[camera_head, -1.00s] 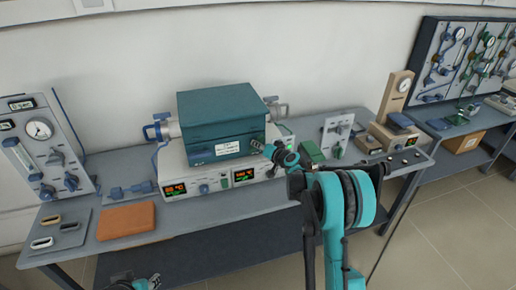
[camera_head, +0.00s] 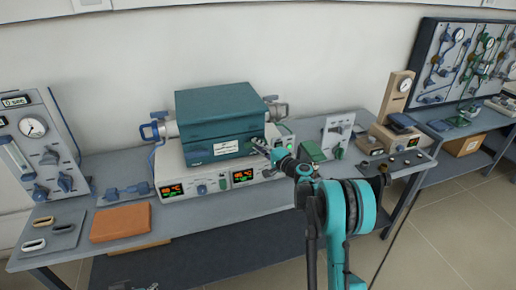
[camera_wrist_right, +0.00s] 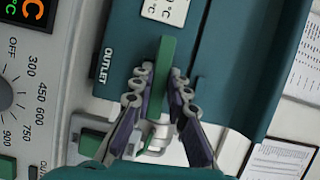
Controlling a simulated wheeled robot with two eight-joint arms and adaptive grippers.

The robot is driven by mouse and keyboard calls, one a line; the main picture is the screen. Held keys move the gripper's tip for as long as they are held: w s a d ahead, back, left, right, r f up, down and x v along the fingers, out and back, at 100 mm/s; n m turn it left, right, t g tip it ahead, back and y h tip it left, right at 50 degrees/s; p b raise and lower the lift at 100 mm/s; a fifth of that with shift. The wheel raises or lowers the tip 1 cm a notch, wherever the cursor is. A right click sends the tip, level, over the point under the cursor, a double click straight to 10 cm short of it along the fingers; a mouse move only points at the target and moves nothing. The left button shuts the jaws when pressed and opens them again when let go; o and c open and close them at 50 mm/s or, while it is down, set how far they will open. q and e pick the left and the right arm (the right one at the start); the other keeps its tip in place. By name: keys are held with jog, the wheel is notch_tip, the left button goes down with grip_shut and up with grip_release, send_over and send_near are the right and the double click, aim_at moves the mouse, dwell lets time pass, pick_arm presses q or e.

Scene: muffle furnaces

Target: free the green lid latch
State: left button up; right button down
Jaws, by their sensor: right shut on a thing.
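The green lid latch (camera_wrist_right: 165,65) is a narrow green bar on the side of the teal furnace (camera_head: 222,120), close to its OUTLET label. In the right wrist view it stands between the two fingertips of my right gripper (camera_wrist_right: 160,90), which is shut on it. A pale metal piece (camera_wrist_right: 156,132) shows between the fingers below the bar. In the head view my right gripper (camera_head: 264,146) reaches the furnace's lower right front corner, and the latch is too small to make out there. Only a sliver of my left gripper (camera_head: 148,287) shows at the bottom edge.
The furnace sits on a white control unit (camera_head: 210,182) with lit displays and knobs. A green block (camera_head: 312,151) and a valve panel (camera_head: 338,135) stand to the right. An orange pad (camera_head: 121,222) and a grey tray (camera_head: 67,230) lie at the left.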

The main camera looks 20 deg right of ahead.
jog(key=shift+m, duration=0.5)
jog(key=c, duration=1.5)
grip_release()
jog(key=shift+s+d, duration=0.1)
jog(key=shift+s, duration=0.05)
jog(key=v, duration=1.1)
jog(key=shift+s+d+f, duration=0.15)
jog(key=shift+s+f, duration=0.05)
jog(key=shift+s, duration=0.15)
